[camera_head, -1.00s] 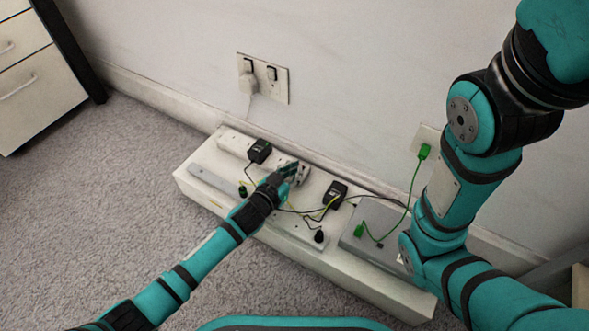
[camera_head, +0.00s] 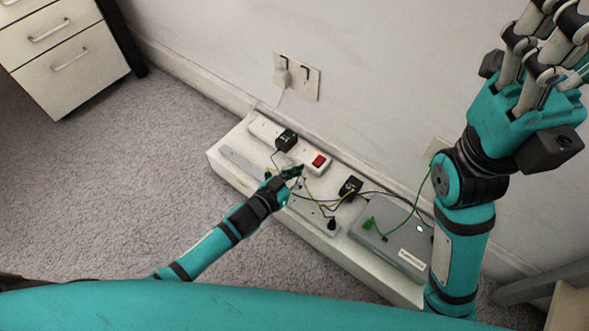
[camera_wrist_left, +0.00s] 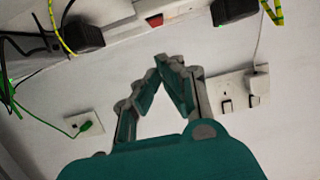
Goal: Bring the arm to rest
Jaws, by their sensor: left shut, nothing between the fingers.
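My left arm reaches in from the lower left over the white shelf, and its teal and grey gripper (camera_head: 292,172) is shut and empty. Its fingertips are just in front of the power strip (camera_head: 262,128), near the red switch (camera_head: 319,160). I cannot tell whether they touch anything. In the left wrist view the fingers (camera_wrist_left: 164,62) come together below the red switch (camera_wrist_left: 155,20), with nothing between them. My right arm stands upright at the right, its gripper (camera_head: 540,55) raised in front of the wall. Its upper end is cut off, so its jaw opening is unclear.
The white shelf (camera_head: 222,170) runs along the wall with black adapters (camera_head: 286,140) (camera_head: 351,187), loose cables and a grey box (camera_head: 392,245) with a green plug (camera_head: 369,223). A wall socket (camera_head: 311,82) is above. A drawer cabinet (camera_head: 75,65) stands left. The carpet in front is clear.

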